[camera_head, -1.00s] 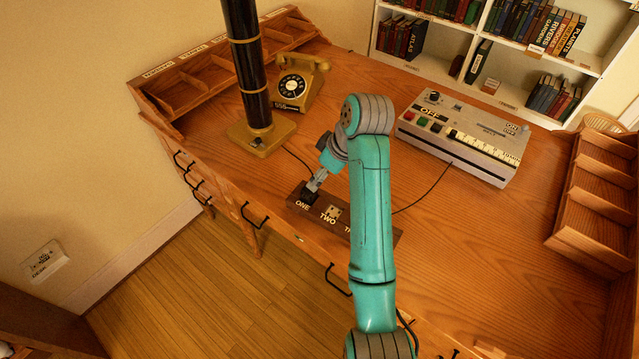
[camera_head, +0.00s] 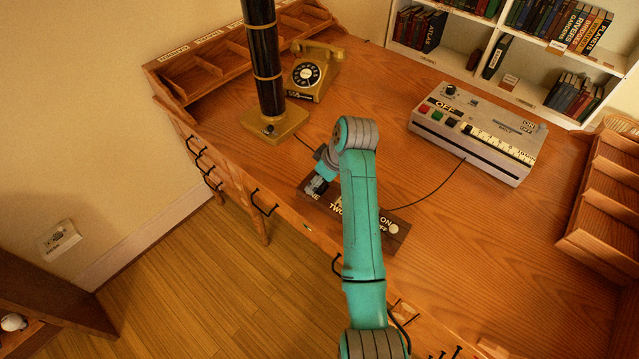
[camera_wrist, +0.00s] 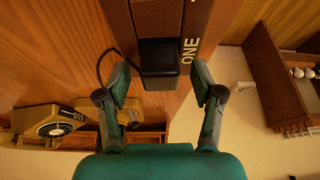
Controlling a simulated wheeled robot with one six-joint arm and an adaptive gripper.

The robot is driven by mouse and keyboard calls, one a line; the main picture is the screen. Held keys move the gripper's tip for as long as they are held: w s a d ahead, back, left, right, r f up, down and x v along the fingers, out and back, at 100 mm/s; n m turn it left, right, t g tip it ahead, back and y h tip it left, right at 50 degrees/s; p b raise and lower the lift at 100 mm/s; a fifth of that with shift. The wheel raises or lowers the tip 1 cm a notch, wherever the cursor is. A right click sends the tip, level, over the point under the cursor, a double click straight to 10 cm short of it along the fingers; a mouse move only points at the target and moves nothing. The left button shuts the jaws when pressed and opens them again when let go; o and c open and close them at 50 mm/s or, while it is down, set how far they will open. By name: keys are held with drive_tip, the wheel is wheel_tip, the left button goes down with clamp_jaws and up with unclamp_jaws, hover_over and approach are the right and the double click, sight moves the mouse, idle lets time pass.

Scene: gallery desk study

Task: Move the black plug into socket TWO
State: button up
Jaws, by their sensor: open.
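The black plug (camera_wrist: 158,62) sits at the socket marked ONE on the dark wooden strip (camera_head: 398,236), with its cord looping off to the left in the wrist view. My gripper (camera_wrist: 162,78) is open, with one finger on each side of the plug; I cannot tell whether they touch it. In the head view my gripper (camera_head: 317,186) is over the ONE end of the strip and hides the plug. The TWO label (camera_head: 336,208) shows beside my arm, which partly covers socket TWO.
A brass-based lamp (camera_head: 274,124) and a rotary telephone (camera_head: 313,72) stand behind left. A grey control box (camera_head: 478,130) is at the right, with a dark cord crossing the desk. A wooden organiser (camera_head: 600,205) stands at the right edge. Desk between strip and box is mostly clear.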

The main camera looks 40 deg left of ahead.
drive_tip(key=shift+f, duration=0.1)
clamp_jaws()
idle(0.3)
